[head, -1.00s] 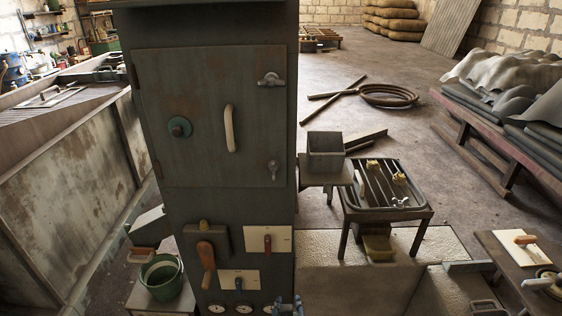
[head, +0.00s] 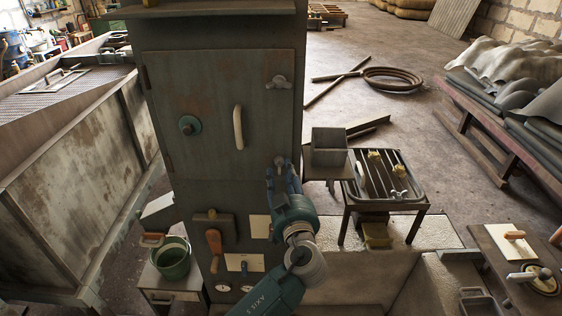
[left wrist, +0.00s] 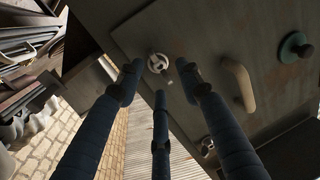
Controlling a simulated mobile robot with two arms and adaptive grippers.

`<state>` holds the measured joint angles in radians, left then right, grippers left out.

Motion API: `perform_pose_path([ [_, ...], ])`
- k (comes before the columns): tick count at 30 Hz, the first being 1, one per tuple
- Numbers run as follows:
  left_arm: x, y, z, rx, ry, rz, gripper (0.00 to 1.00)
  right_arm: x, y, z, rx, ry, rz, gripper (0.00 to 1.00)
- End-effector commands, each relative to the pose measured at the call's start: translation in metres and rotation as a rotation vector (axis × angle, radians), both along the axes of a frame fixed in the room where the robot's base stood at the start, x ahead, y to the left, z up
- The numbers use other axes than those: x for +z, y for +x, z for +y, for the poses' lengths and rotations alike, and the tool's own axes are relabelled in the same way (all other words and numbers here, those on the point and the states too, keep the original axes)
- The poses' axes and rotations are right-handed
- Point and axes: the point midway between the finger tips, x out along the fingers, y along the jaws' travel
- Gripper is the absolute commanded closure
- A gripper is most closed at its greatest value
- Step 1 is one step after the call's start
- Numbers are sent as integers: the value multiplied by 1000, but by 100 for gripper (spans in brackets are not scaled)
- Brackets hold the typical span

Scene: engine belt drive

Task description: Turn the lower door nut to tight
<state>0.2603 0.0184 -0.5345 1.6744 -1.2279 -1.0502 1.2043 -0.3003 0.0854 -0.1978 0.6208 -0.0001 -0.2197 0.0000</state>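The dark metal cabinet door (head: 215,130) has a pale curved handle (head: 238,127) and a round teal knob (head: 189,125). The upper door nut (head: 279,82) is a grey wing nut at the door's right edge. My left gripper (head: 283,174) is at the lower right of the door and largely covers the lower door nut (head: 280,160). In the left wrist view the lower nut (left wrist: 157,62) shows just beyond and between the spread fingertips of my left gripper (left wrist: 160,85). The fingers look open, with no clear contact. My right gripper is not in view.
Below the door are an orange-handled lever (head: 214,248), pale plates and gauges. A small shelf with a grey box (head: 328,147) juts out to the right, close to my left gripper. A rack table (head: 386,180) stands beyond it. A green bucket (head: 170,258) is at lower left.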

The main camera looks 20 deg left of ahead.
Motion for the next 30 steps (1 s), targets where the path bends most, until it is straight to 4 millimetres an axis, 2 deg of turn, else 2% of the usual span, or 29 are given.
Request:
perform_pose_path([
  [1, 4, 8, 4, 2, 4, 1, 64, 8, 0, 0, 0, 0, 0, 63],
  [6, 1, 23, 11, -1, 2, 1, 64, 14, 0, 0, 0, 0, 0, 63],
  [17, -1, 27, 13, -1, 0, 1, 64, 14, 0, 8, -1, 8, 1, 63],
  [22, -1, 27, 13, 0, 0, 1, 97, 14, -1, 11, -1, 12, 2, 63],
  [23, -1, 27, 13, 0, 0, 1, 100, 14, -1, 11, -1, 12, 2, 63],
  [30, -1, 27, 13, 0, 9, 2, 100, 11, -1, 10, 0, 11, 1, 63],
])
